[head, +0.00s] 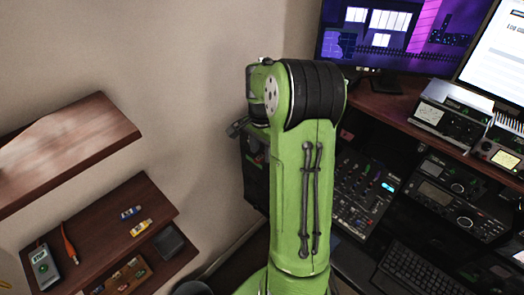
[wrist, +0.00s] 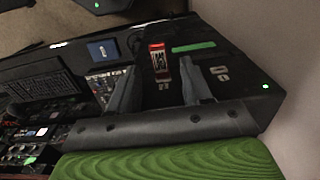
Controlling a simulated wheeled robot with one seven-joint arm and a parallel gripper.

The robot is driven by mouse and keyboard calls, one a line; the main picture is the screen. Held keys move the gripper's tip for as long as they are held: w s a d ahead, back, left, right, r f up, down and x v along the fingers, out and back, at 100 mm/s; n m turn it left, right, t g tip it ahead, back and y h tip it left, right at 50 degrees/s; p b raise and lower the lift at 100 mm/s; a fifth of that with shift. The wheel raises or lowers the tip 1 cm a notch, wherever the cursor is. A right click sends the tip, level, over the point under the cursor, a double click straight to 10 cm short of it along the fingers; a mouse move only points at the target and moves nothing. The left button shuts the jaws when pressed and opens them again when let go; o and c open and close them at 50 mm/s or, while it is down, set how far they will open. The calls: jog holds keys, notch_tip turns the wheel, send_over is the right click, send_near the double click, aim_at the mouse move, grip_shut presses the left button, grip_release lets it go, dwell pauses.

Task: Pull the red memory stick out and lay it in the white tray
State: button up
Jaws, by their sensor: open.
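The red memory stick (wrist: 158,62) stands out from a dark panel (wrist: 225,75) in the wrist view, with a pale label on its side. My gripper (wrist: 158,70) is open, with one finger on each side of the stick. Gaps show between the stick and both fingers, and I cannot tell how deep the fingers reach around it. In the head view my green arm hides the stick and most of my gripper. I see no white tray in either view.
A green strip (wrist: 194,47) and small ports (wrist: 218,73) are beside the stick. In the head view, radio gear (head: 456,197), a mixer (head: 366,188) and a keyboard (head: 420,272) fill the right. Wooden shelves (head: 65,150) with small items are on the left wall.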

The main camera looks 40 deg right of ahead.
jog(key=shift+w+f, duration=0.1)
jog(key=shift+f, duration=0.35)
jog(key=shift+c, duration=0.2)
grip_shut()
jog(key=shift+a, duration=0.1)
jog(key=shift+a+b, duration=0.85)
jog(key=shift+a, duration=1.35)
jog(key=shift+r, duration=0.1)
